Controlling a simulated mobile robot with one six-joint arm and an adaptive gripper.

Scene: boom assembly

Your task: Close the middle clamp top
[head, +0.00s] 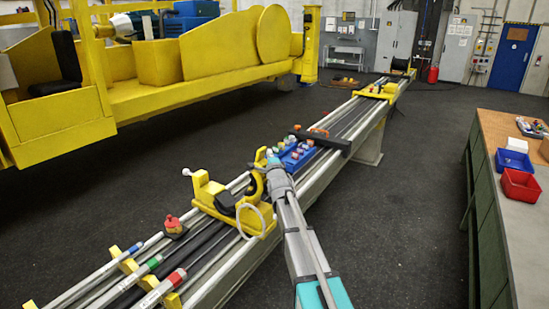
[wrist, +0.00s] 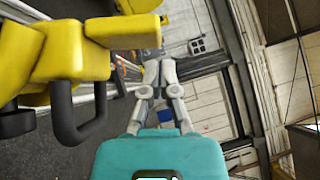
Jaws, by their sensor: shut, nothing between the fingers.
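The yellow middle clamp (head: 230,212) sits across the long rails in the head view, with a black part in its middle. A curved yellow piece stands up at its right side; I cannot tell for sure whether this is its top standing open. My gripper (head: 268,157) is at this right side, partly hidden by my arm. In the wrist view a large yellow clamp part (wrist: 75,50) with a dark looped handle (wrist: 85,120) fills the left. My gripper (wrist: 160,65) is shut and empty beside it; contact is unclear.
A blue tray (head: 293,156) of small parts and a black crossbar (head: 322,140) lie on the rails behind the clamp. A red-topped part (head: 174,226) is at the left. A workbench (head: 500,140) with bins (head: 519,185) stands right, across open floor.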

